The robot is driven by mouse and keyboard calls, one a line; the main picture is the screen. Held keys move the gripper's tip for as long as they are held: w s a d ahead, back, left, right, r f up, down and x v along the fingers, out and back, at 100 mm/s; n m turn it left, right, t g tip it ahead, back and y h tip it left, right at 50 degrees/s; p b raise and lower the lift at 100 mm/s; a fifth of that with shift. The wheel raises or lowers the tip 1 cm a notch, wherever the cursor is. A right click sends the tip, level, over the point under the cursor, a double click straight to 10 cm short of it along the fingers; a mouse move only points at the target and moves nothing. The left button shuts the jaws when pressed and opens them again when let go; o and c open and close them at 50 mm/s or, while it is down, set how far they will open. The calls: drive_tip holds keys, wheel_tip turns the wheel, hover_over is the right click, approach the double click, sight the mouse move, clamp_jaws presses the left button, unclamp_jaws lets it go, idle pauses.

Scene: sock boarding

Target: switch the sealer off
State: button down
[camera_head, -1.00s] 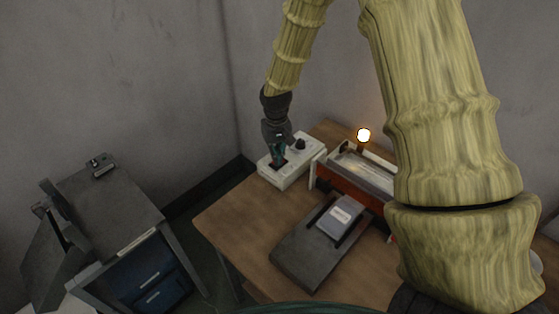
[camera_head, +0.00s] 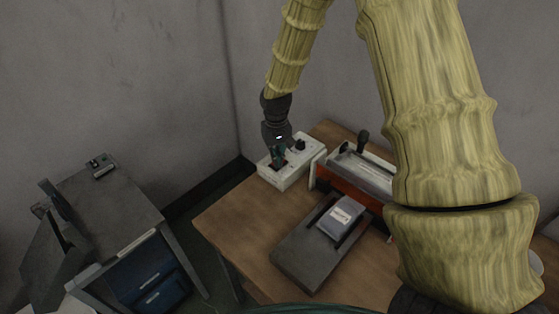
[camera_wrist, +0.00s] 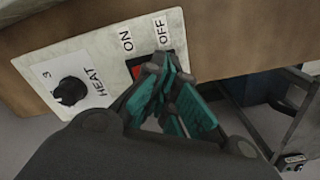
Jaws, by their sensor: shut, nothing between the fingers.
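The sealer's white control box (camera_head: 301,170) stands at the back of the wooden table, left of the orange sealer body (camera_head: 345,186). In the wrist view its panel (camera_wrist: 103,50) carries a black HEAT knob (camera_wrist: 70,91) and a rocker switch (camera_wrist: 137,70) marked ON and OFF. Red shows on the ON side; the OFF side is partly hidden by my fingers. My gripper (camera_head: 279,160) is shut and empty, its teal fingertips (camera_wrist: 165,75) at the OFF side of the switch, seemingly touching it. The lamp (camera_head: 363,137) behind the sealer is dark.
A dark platform (camera_head: 300,250) with a grey packet (camera_head: 341,217) on it lies in front of the sealer. A grey cabinet (camera_head: 120,205) with blue drawers stands at left, apart from the table. The table's left front is clear.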

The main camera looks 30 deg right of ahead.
drive_tip(key=shift+r+p, duration=2.45)
drive_tip(key=shift+r, duration=0.95)
